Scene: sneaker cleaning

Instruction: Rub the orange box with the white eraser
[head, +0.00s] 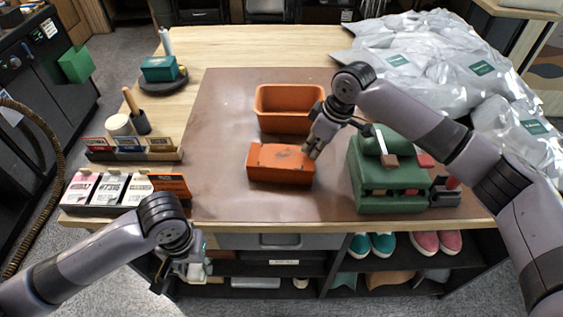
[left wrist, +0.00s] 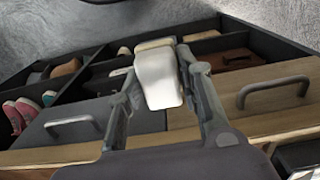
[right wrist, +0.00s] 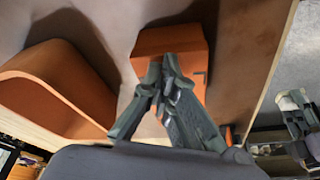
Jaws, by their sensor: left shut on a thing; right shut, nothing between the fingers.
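The orange box (head: 279,173) lies closed on the brown mat (head: 225,130) in the middle of the table; it also shows in the right wrist view (right wrist: 170,42). My right gripper (head: 312,150) is shut and empty at the box's right end, its tips over the box in the right wrist view (right wrist: 163,68); I cannot tell whether they touch it. My left gripper (head: 188,275) is shut on the white eraser (left wrist: 158,80), in front of the table edge and lower than the tabletop. The eraser is a pale block, partly hidden by the fingers in the head view.
An open orange bin (head: 288,122) stands behind the box. A green block-like holder (head: 388,180) stands to the right, and grey plastic bags (head: 420,50) fill the back right. Drawers and shoe shelves lie below the edge.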

